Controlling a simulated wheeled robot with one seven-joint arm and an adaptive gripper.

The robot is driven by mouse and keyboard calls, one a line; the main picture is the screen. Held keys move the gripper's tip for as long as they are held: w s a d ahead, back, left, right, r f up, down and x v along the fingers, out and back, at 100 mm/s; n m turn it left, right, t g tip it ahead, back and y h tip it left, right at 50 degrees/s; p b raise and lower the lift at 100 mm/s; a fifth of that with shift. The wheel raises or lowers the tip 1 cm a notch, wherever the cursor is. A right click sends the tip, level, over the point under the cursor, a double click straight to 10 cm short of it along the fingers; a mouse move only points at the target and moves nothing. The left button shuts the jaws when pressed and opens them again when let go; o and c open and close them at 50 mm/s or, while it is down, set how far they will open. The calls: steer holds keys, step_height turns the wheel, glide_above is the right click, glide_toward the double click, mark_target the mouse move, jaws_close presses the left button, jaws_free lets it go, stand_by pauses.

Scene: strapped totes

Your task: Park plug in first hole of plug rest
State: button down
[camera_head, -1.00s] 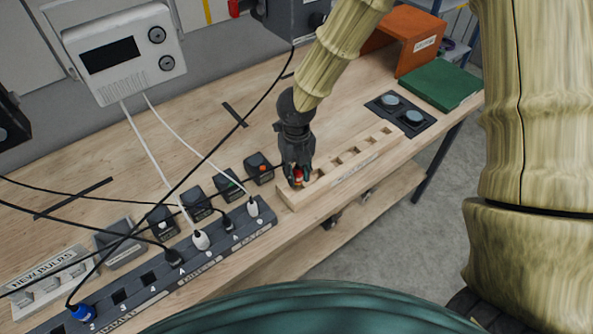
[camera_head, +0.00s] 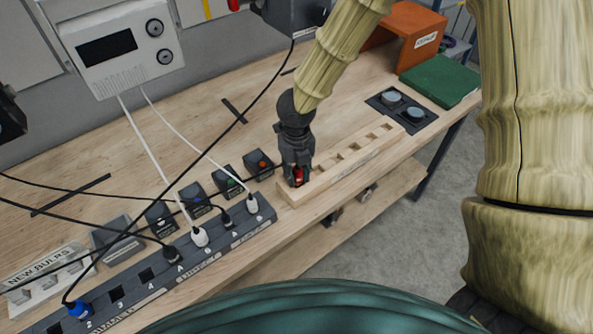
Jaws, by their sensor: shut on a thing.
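My gripper (camera_head: 297,180) points down at the left end of the wooden plug rest (camera_head: 345,170). It is shut on a red plug (camera_head: 299,175), which shows only as a small red patch between the fingers. The plug is at the first hole at the rest's left end. The fingers hide that hole, so I cannot tell how deep the plug sits. Several square holes to the right along the rest look empty.
A dark socket strip (camera_head: 215,240) with white, black and blue plugs (camera_head: 80,311) lies left of the rest. Small switch boxes (camera_head: 259,164) stand behind it. Cables cross the left side. A dark plate with round pads (camera_head: 402,108) and a green pad (camera_head: 440,80) lie at the right.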

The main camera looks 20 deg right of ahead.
steer(key=shift+f+b, duration=0.3)
steer(key=shift+f, duration=0.15)
steer(key=c, duration=1)
jaws_free()
steer(key=shift+c, duration=0.2)
steer(key=shift+r, duration=0.1)
step_height(320, 180, up, 12)
steer(key=shift+f, duration=0.1)
